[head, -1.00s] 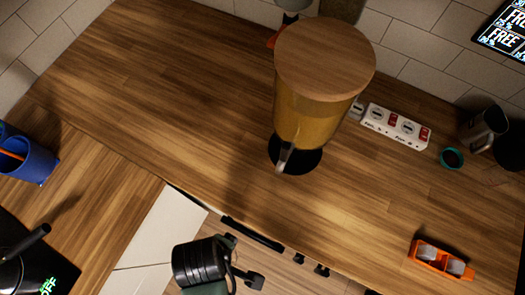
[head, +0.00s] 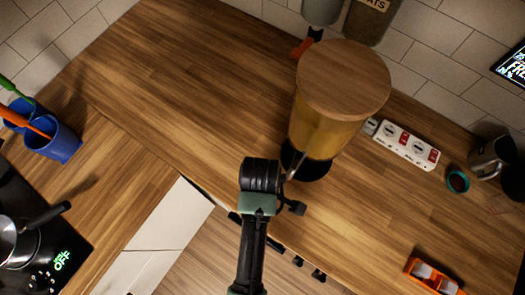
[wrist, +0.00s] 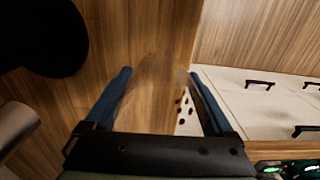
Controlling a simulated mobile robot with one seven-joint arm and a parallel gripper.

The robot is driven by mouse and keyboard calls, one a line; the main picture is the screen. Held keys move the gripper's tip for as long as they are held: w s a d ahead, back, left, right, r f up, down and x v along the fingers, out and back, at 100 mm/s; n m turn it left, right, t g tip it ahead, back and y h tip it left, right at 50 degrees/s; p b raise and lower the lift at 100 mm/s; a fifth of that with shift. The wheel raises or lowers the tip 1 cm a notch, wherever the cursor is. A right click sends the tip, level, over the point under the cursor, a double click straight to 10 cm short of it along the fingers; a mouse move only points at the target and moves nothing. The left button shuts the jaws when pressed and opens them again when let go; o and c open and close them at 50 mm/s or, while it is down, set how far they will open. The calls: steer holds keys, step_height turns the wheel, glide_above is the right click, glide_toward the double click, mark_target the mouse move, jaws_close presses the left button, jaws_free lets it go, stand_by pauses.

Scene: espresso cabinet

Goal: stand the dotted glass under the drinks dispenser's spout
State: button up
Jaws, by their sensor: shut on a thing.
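The drinks dispenser (head: 325,132) stands on the wooden counter, amber-bodied with a round wooden lid and a dark round base. Its grey spout (head: 299,158) points toward the counter's front edge. My gripper (wrist: 160,76) is shut on a see-through glass, the dotted glass (wrist: 158,92), whose faint outline and dark dots show between the blue fingers in the wrist view. In the head view my wrist hides the fingers and the glass; it is just left of the spout. The dispenser's dark base (wrist: 42,35) fills the wrist view's upper left.
A white power strip (head: 405,145), a teal cup (head: 457,182) and a metal mug (head: 488,158) are right of the dispenser. An orange holder (head: 432,277) lies at front right. Blue cups (head: 62,142) stand far left. The counter left of the dispenser is clear.

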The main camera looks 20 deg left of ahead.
steer(key=w, duration=0.2)
steer(key=shift+w+d, duration=0.4)
steer(key=shift+w+d+f+p, duration=0.1)
steer(key=shift+w+p, duration=0.1)
steer(key=shift+p, duration=0.15)
steer(key=shift+f+p, duration=0.3)
steer(key=shift+f, duration=1.35)
steer(key=o, duration=1.3)
steer(key=shift+f, duration=0.1)
step_height(320, 180, up, 12)
steer(key=shift+f+b, duration=0.1)
steer(key=shift+b, duration=0.3)
steer(key=shift+r, duration=0.2)
steer(key=shift+s, duration=0.1)
